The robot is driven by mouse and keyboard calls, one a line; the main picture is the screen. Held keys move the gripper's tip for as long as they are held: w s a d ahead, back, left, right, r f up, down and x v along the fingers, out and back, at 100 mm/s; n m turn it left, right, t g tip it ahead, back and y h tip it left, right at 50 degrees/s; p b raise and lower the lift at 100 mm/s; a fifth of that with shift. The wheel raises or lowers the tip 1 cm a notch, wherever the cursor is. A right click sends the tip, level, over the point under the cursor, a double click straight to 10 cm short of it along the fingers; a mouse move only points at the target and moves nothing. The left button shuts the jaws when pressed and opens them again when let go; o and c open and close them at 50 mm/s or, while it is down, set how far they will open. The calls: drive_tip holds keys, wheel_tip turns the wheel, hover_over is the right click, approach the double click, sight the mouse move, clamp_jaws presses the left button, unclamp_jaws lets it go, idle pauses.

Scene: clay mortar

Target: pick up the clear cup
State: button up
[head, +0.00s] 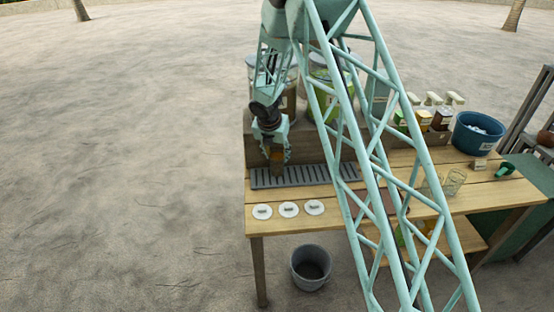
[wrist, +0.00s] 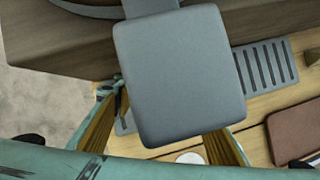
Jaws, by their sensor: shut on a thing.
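A clear cup (head: 455,181) stands on the wooden table, right of my arm's lattice. Another clear, glass-like shape (head: 433,183) shows beside it, partly behind the lattice. My gripper (head: 277,158) is at the left of the table, over the grey slatted rack (head: 320,175), well apart from these clear things. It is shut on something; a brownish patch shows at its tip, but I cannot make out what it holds. In the wrist view a grey paddle-like plate (wrist: 180,75) hides the space between my gripper's fingers (wrist: 165,140).
Large lidded jars (head: 321,85) stand on a raised shelf behind the rack. White discs (head: 289,209) lie in front of it. A blue tub (head: 478,133), small boxes (head: 424,118) and a green scoop (head: 505,169) are at the right. A grey bucket (head: 311,268) stands on the ground.

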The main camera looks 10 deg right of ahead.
drive_tip(key=shift+r, duration=0.15)
drive_tip(key=s+r+b, duration=0.1)
drive_tip(key=s+r, duration=0.1)
drive_tip(key=s, duration=0.6)
drive_tip(key=s+r+b, duration=0.1)
drive_tip(key=s+r, duration=0.1)
drive_tip(key=s, duration=0.6)
drive_tip(key=shift+r+b, duration=0.35)
drive_tip(key=shift+s+d, duration=0.1)
drive_tip(key=shift+s, duration=0.05)
idle(1.0)
